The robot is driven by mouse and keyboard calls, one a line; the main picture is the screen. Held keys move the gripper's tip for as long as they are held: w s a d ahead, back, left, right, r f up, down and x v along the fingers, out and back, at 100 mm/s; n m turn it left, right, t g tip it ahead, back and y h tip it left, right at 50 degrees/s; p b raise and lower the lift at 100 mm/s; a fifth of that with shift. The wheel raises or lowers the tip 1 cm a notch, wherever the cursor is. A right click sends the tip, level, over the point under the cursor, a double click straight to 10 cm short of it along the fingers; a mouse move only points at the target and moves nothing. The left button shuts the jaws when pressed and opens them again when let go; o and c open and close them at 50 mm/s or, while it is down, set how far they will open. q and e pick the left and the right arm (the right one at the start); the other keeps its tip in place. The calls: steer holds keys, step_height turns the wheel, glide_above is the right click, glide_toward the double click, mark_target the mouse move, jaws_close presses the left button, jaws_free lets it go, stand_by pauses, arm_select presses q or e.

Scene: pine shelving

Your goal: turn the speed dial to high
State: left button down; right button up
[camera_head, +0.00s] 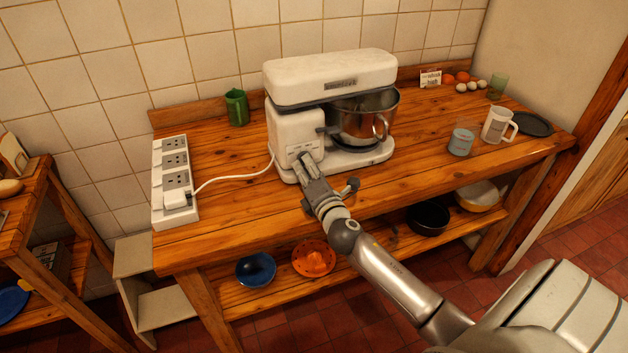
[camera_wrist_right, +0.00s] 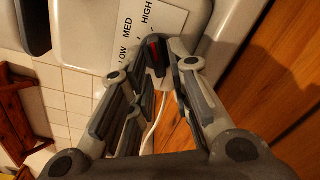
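The white stand mixer (camera_head: 330,92) stands on the wooden table with a steel bowl (camera_head: 365,122) under its head. My right gripper (camera_head: 303,160) is at the lower front of the mixer's base and covers the dial in the head view. In the right wrist view, the dark dial (camera_wrist_right: 154,56) with a red mark lies between the fingertips of my open right gripper (camera_wrist_right: 157,66). Contact cannot be told. A white label (camera_wrist_right: 140,32) beside it reads LOW, MED, HIGH. Which word the red mark points at is unclear. My left gripper is not in view.
A power strip (camera_head: 172,165) with the plugged-in white cord (camera_head: 235,178) lies at the table's left. A glass (camera_head: 461,138), white mug (camera_head: 496,125) and dark plate (camera_head: 533,124) are at the right. Bowls sit on the lower shelf.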

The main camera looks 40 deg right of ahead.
steer(key=v, duration=1.1)
steer(key=shift+s, duration=0.3)
